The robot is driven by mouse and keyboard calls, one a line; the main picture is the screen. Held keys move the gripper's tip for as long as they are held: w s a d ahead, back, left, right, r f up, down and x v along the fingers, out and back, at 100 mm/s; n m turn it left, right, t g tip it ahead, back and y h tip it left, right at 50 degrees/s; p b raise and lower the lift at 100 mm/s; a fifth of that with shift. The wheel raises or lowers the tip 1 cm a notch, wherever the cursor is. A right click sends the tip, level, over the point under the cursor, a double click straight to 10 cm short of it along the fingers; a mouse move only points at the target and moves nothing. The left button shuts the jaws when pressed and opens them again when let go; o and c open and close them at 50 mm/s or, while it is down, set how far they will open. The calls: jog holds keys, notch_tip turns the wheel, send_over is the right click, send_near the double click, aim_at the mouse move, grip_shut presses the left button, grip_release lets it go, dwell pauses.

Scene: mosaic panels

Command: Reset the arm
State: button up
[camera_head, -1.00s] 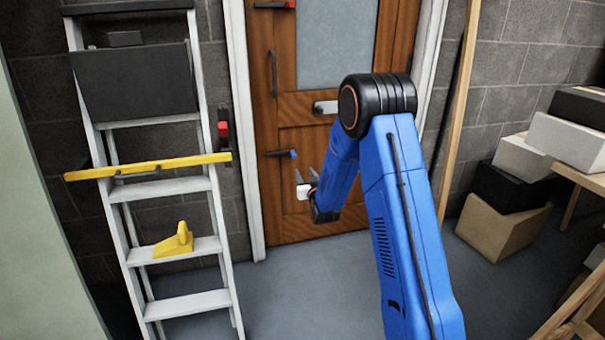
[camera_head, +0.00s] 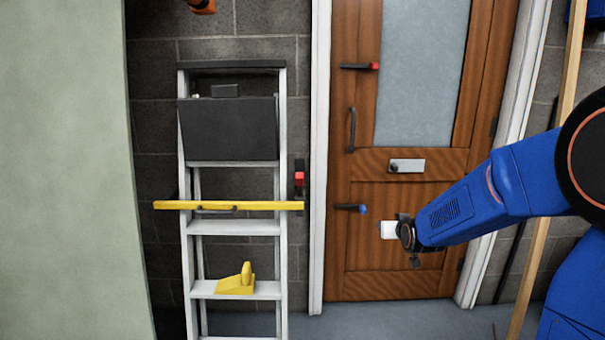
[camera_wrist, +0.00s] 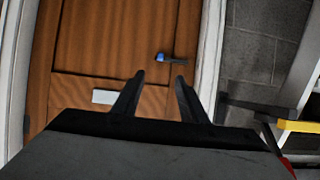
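My blue arm reaches in from the right edge of the head view, bent at a black joint, with its forearm sloping down to the left. My gripper (camera_head: 404,232) is in front of the lower part of the wooden door (camera_head: 390,285); its fingers are small and partly hidden there. In the wrist view its two dark fingers (camera_wrist: 160,76) stand apart with nothing between them. Behind them are the door, a blue-tipped dark handle (camera_wrist: 170,58) and a pale metal plate (camera_wrist: 103,97). That view looks upside down compared with the head view.
A stepladder (camera_head: 235,228) stands left of the door, with a yellow bar (camera_head: 255,206) across it and a yellow tool (camera_head: 238,281) on a lower step. A wooden post (camera_head: 560,130) stands at the right. Grey floor shows below the door.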

jog(key=s+r+g, duration=0.1)
jog(key=s+g, duration=0.7)
jog(key=s, duration=3.8)
jog(key=shift+d+r, duration=0.2)
jog(key=shift+r, duration=0.05)
